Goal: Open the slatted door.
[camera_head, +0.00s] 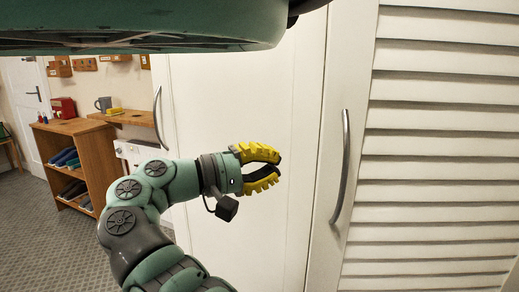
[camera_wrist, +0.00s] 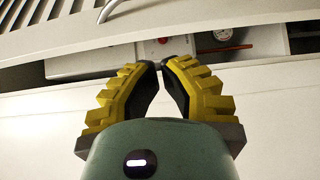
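The white slatted door (camera_head: 440,150) fills the right side of the head view, with a curved metal handle (camera_head: 343,168) on its left stile. In the wrist view the slatted door (camera_wrist: 75,38) crosses the top, with part of its handle (camera_wrist: 108,8) at the upper left. It stands slightly ajar, with a narrow gap along its edge. My gripper (camera_head: 279,164) is left of the handle and apart from it. Its yellow fingers meet or nearly meet at the tips, with nothing held. In the wrist view the tips (camera_wrist: 161,65) overlap the gap.
Through the gap show a white box (camera_wrist: 90,62) and a round gauge (camera_wrist: 222,35). A plain white door (camera_head: 240,100) with its own handle (camera_head: 160,118) stands to the left. Farther left are a wooden shelf unit (camera_head: 88,160) and open carpet (camera_head: 40,230).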

